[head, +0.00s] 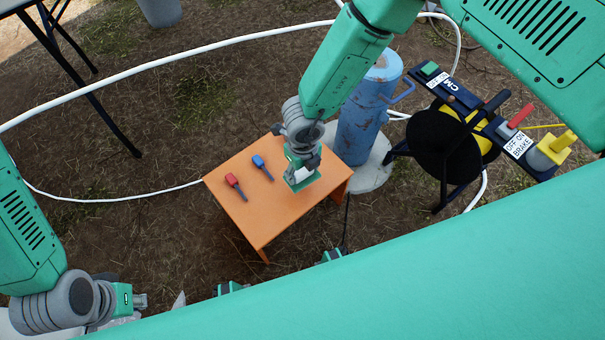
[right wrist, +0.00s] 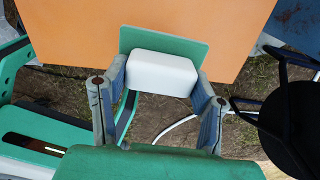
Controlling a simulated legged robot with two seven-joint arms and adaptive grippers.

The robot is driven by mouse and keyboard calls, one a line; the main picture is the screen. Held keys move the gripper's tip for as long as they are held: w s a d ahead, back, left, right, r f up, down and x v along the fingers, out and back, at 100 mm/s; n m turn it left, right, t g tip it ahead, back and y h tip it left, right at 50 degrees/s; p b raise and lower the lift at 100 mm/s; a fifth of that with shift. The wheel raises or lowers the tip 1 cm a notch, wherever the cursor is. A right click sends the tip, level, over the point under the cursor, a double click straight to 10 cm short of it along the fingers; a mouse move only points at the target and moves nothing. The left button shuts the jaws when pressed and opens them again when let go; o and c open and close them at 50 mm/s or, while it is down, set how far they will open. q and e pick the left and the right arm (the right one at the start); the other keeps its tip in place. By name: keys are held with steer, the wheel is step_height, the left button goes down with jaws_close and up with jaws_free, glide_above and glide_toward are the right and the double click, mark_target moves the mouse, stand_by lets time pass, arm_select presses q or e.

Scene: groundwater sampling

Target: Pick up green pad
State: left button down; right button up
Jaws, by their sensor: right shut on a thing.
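The green pad (head: 304,183) is at the right end of the small orange table (head: 262,220) in the head view. In the right wrist view it is a flat green plate (right wrist: 165,40) with a white block (right wrist: 163,73) on it. My right gripper (head: 303,163) comes down from above. In the right wrist view its two fingers (right wrist: 160,90) press on both sides of the white block. I cannot tell whether the pad touches the tabletop. My left gripper (head: 140,300) is at the lower left, away from the table; its fingers are too small to read.
A red tool (head: 234,184) and a blue tool (head: 261,166) lie on the table. A blue well pipe (head: 362,118) stands close behind its right side. A black-and-yellow reel (head: 450,145) with a control panel is further right. White hose (head: 190,56) crosses the ground.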

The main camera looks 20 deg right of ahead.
mark_target(303, 170)
step_height(303, 170, up, 22)
steer(key=p, duration=0.7)
steer(key=shift+p, duration=0.35)
steer(key=shift+o, duration=0.3)
steer(key=shift+c, duration=0.2)
